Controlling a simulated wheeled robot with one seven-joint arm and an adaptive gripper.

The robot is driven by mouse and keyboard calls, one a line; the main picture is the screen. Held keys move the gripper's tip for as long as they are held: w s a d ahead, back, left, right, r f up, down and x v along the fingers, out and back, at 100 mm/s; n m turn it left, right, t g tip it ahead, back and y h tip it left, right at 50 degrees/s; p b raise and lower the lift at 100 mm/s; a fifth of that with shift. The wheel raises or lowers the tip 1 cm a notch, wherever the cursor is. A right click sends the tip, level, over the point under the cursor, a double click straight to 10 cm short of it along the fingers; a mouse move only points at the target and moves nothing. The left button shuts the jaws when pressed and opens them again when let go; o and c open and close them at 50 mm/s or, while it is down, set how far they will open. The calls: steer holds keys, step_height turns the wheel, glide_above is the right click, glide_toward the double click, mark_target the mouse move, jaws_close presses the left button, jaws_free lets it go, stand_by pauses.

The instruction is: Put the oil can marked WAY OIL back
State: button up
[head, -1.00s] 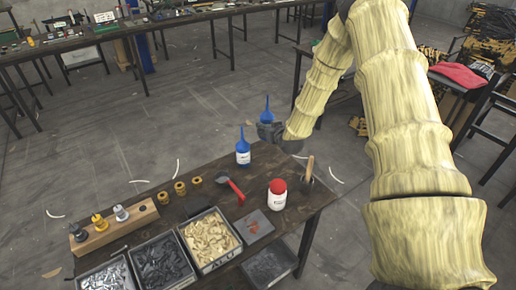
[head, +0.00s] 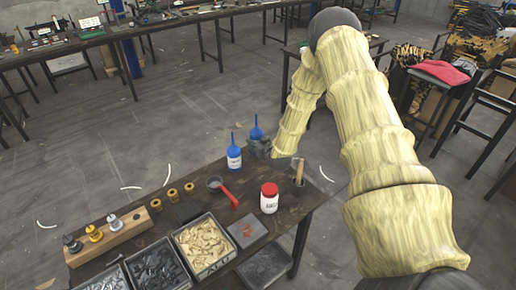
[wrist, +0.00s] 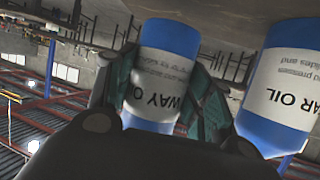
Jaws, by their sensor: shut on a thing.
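The blue oil can marked WAY OIL (wrist: 165,65) is between the fingers of my gripper (wrist: 160,95) in the wrist view, which shows it upside down. In the head view this can (head: 256,132) stands upright at the back edge of the table, its lower part hidden by my gripper (head: 258,147). I cannot tell whether its base touches the tabletop. A second blue can (head: 234,157) stands on the table just left of it. It also shows at the right of the wrist view (wrist: 285,90), its label partly cut off, reading "AR OIL".
The dark worktable (head: 215,205) holds a white jar with a red lid (head: 269,198), a red-handled scoop (head: 222,189), brass rings (head: 172,195), a wooden block with bottles (head: 110,232) and bins of parts (head: 205,246). A cup with a wooden handle (head: 299,175) stands at the right.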

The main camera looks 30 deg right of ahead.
steer(key=shift+f+p, duration=0.4)
steer(key=shift+f, duration=1.05)
steer(key=shift+f, duration=0.15)
steer(key=o, duration=1.2)
steer(key=shift+r, duration=0.2)
steer(key=shift+s, duration=0.35)
steer(key=b+v, duration=0.4)
steer(key=v, duration=0.7)
steer(key=shift+s, duration=0.15)
steer(key=shift+r, duration=0.1)
